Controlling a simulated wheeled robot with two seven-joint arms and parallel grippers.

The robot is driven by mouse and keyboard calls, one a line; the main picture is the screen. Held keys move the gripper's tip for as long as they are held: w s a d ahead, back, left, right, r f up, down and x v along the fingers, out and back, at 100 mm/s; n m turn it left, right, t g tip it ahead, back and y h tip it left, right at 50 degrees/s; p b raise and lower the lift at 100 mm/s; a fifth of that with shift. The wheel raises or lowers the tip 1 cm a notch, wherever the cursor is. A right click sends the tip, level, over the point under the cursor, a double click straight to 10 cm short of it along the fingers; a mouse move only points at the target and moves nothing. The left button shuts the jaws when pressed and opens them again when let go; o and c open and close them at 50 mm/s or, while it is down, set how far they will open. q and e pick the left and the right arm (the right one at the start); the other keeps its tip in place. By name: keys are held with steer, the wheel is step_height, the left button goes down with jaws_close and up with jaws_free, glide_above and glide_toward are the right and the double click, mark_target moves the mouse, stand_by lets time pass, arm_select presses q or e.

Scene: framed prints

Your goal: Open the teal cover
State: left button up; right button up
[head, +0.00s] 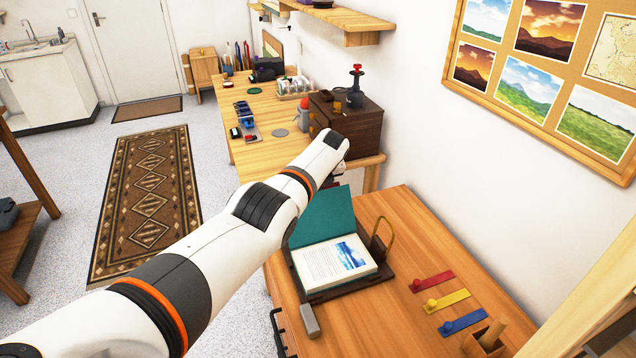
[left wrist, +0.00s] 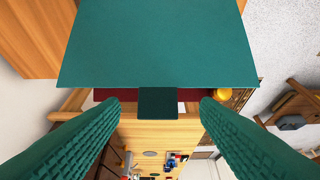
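The teal cover (head: 322,216) stands raised at the far edge of an open book, whose pages (head: 335,262) show text and a blue picture. The book lies on a dark stand (head: 342,289) on the wooden desk. In the left wrist view the cover (left wrist: 158,45) fills the top, and a dark tab (left wrist: 158,103) sticks out from its edge. My left gripper (left wrist: 160,108) is open, its two fingers apart on either side of the tab, with gaps visible. In the head view it is mostly hidden behind my wrist, just beyond the cover. My right gripper is not in view.
A grey block (head: 310,321) lies in front of the stand, and a brass-coloured loop (head: 385,238) rises at its right. Red (head: 432,282), yellow (head: 447,300) and blue (head: 463,321) strips lie to the right. A dark wooden box (head: 350,125) stands on the desk behind.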

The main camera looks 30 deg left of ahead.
arm_select(q)
steer(key=shift+f, duration=0.1)
steer(key=p+v, duration=0.6)
steer(key=v, duration=0.6)
